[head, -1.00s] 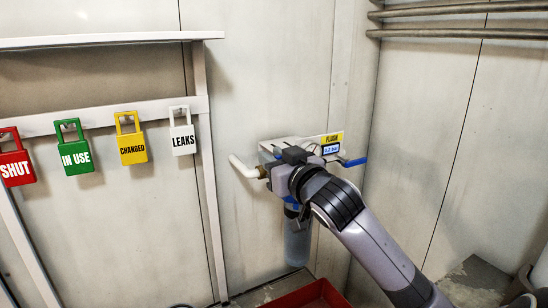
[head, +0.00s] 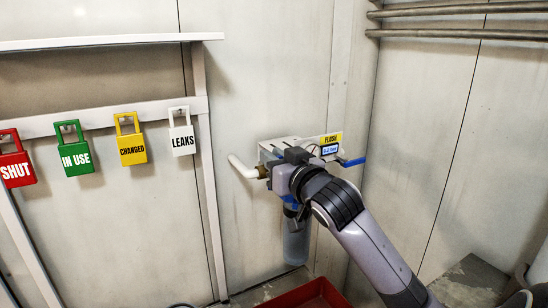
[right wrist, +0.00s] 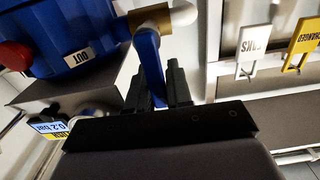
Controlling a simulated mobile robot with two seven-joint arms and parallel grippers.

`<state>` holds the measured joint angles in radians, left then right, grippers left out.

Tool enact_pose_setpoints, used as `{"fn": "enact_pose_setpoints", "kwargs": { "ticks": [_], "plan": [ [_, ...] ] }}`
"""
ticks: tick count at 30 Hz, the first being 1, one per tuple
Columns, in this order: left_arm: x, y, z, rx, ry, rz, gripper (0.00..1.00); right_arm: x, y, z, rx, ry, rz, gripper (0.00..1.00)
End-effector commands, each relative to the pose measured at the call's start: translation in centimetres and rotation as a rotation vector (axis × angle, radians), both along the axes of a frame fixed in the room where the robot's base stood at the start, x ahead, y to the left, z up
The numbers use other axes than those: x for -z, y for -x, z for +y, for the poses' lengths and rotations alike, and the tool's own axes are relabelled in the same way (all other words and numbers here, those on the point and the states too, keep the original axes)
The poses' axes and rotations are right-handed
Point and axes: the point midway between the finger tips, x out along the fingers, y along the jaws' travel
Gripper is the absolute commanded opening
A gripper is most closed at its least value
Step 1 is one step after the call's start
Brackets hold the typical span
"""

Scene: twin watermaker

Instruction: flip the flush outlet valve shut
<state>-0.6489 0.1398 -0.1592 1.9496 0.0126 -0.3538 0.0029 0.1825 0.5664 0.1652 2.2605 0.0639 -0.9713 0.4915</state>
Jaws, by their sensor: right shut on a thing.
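My right gripper (head: 283,172) is at the wall-mounted filter unit, over its left end. In the right wrist view, the blue lever (right wrist: 148,58) of the outlet valve stands between my right fingers (right wrist: 158,92), which are shut on it. The lever hangs off a brass fitting (right wrist: 151,20) beside the blue housing (right wrist: 85,32) marked OUT. In the head view, my gripper hides most of this lever; the brass fitting (head: 263,171) and white outlet pipe (head: 243,167) show to its left. The yellow FLUSH label (head: 331,139) is above right. My left gripper is out of view.
Another blue lever (head: 352,162) sticks out at the unit's right side. A clear filter bowl (head: 296,243) hangs below, above a red tray (head: 312,293). Several tags hang from a rail at left, the white LEAKS tag (head: 182,138) nearest. Pipes (head: 450,33) run along the upper right wall.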

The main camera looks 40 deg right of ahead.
Motion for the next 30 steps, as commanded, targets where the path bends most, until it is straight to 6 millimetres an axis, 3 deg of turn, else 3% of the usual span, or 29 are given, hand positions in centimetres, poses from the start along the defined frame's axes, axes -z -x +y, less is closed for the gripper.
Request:
{"fn": "enact_pose_setpoints", "kwargs": {
  "ticks": [13, 22, 30],
  "plan": [
    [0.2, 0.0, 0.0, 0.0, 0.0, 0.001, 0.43, 0.1, 0.5, 0.1, 0.0, -0.002, 0.0, 0.26],
    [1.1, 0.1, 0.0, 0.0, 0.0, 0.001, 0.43, 0.2, 4.7, 1.1, 0.0, -0.003, -0.002, 0.26],
    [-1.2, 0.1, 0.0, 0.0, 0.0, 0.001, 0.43, -0.1, 6.5, 1.6, -0.002, -0.005, 0.001, 0.26]
  ]
}}
